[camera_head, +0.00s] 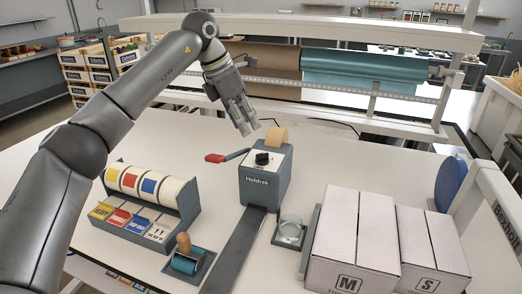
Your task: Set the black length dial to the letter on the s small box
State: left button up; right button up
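The black dial (262,158) sits on the pale top plate of the grey Holdrek tape dispenser (259,185). The dial's marks are too small to read. The small box (424,240) is a white carton at the lower right with a large S on its front. My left gripper (246,124) is above and slightly left of the dispenser, apart from the dial, with its fingers pointing down. Its fingers look close together, but the gap between them is unclear. I see nothing held in it. My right gripper is out of view.
A white M box (352,225) stands left of the S box. A red-handled lever (222,157) juts from the dispenser's left side. A label rack (150,205), teal roller (186,262) and glass dish (290,231) are nearby. Paper rolls (362,68) hang behind.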

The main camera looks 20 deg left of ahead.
aim_at(262, 154)
pick_arm(q)
jog(key=p+x, duration=0.2)
jog(key=x, duration=0.7)
jog(key=shift+d+f, duration=0.15)
jog(key=shift+f, duration=0.05)
jog(key=shift+w+d+f+p, duration=0.15)
jog(key=shift+f+p, duration=0.15)
jog(key=shift+f, duration=0.25)
grip_shut()
